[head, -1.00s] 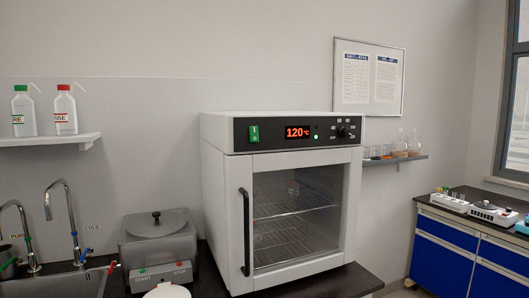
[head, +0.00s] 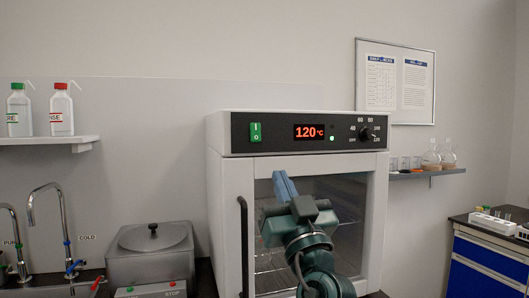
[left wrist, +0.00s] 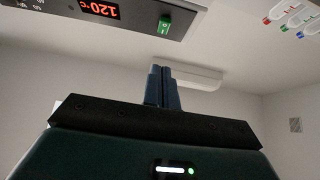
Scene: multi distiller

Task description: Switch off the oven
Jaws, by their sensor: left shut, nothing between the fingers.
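The white oven (head: 216,190) stands on the bench with its door closed. Its black panel carries a green rocker switch (head: 255,132) marked I and O, a lit red display (head: 309,132) reading 120 °C, a small green light (head: 332,138) and a black dial (head: 366,133). My left gripper (head: 284,182) is shut and empty in front of the oven door, below the panel and right of the switch. In the left wrist view, its closed fingers (left wrist: 162,86) are apart from the green switch (left wrist: 164,25) and display (left wrist: 99,8). My right gripper is not in view.
The dark door handle (head: 244,245) stands out at the door's left edge. A lidded metal bath (head: 152,250) with START and STOP buttons is left of the oven, near a sink with taps (head: 66,225). A glassware shelf (head: 425,174) is at right. Space before the panel is clear.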

